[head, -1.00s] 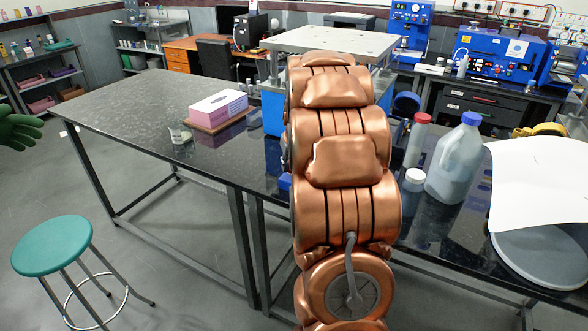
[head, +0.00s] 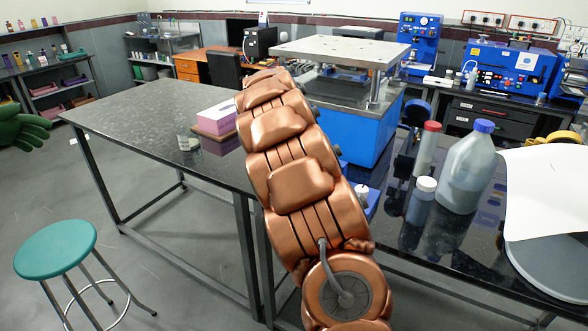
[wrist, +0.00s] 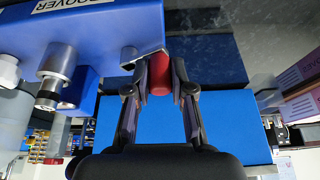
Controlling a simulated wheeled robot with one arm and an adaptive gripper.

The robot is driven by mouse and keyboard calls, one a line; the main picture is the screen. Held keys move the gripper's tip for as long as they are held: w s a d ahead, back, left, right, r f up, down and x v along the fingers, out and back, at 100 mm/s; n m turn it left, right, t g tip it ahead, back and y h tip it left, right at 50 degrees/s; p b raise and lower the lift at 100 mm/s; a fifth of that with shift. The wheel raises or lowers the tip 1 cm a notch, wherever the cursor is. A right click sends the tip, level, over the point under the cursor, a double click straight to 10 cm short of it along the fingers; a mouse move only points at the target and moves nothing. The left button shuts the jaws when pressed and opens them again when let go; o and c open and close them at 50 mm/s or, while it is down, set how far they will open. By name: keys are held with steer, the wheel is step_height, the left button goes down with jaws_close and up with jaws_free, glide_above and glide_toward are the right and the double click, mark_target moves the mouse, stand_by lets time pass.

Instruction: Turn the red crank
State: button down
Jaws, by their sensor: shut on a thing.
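The red crank's grip (wrist: 161,73) shows in the wrist view as a short red piece between my fingertips. My gripper (wrist: 163,82) is shut on it, one dark finger on each side. The fingers hide part of the red piece. A blue machine body (wrist: 80,35) with metal cylinders lies beside it in the wrist view. In the head view, my copper arm hides the gripper and the crank. A blue press-like machine (head: 352,125) with a metal top plate stands on the bench just right of my arm.
A pink box (head: 218,115) and a small glass (head: 188,142) stand on the dark bench (head: 130,105) left of my arm. A large bottle (head: 468,170), a red-capped bottle (head: 426,150) and a white-capped bottle (head: 420,203) stand close on the right. A green stool (head: 55,247) stands at lower left.

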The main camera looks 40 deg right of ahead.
steer(key=shift+w+d+m+g, duration=0.2)
steer(key=shift+m+g, duration=0.1)
steer(key=shift+m, duration=0.5)
steer(key=c, duration=1)
jaws_free()
steer(key=shift+r, duration=0.1)
steer(key=v, duration=1.2)
